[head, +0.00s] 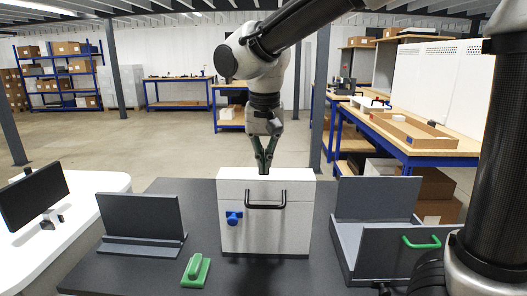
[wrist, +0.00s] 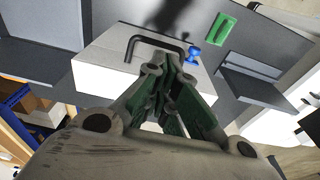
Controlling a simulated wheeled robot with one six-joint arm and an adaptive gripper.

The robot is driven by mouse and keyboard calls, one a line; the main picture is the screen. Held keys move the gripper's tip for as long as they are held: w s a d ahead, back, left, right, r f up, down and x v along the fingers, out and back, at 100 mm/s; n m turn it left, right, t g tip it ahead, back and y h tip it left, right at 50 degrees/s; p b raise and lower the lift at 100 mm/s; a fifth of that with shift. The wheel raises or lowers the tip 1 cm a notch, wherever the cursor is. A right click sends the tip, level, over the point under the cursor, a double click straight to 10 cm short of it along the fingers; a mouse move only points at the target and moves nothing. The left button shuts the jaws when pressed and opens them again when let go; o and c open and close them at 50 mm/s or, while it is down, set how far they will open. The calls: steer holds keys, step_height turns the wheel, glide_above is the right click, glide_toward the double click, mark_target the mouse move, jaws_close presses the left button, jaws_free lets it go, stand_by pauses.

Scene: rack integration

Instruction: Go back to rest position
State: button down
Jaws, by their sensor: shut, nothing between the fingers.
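My gripper (head: 264,170) hangs pointing down from my arm, just over the top of a white box (head: 292,232) on the dark table. Its green-padded fingers are together with nothing between them. In the wrist view my gripper (wrist: 172,75) shows in front of the white box (wrist: 95,65). The box has a black handle (head: 266,206) and a blue knob (head: 234,218) on its front. The handle (wrist: 150,42) and the blue knob (wrist: 192,55) also show in the wrist view. Whether the fingertips touch the box cannot be told.
On the dark table (head: 190,260), a grey holder (head: 140,216) and a green object (head: 196,270) lie left of the box. A grey open case with a green handle (head: 421,242) stands at right. A monitor (head: 34,196) is on a white table. Open floor lies behind.

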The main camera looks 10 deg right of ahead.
steer(key=s+d+n+t, duration=0.1)
steer(key=s+d, duration=0.7)
steer(key=d, duration=0.5)
steer(key=s+d+n+t, duration=0.1)
steer(key=s+d, duration=0.7)
steer(key=d, duration=0.5)
steer(key=shift+s+d+f+t, duration=0.15)
steer(key=shift+s+d+t, duration=0.15)
steer(key=shift+d+t, duration=0.1)
stand_by(0.4)
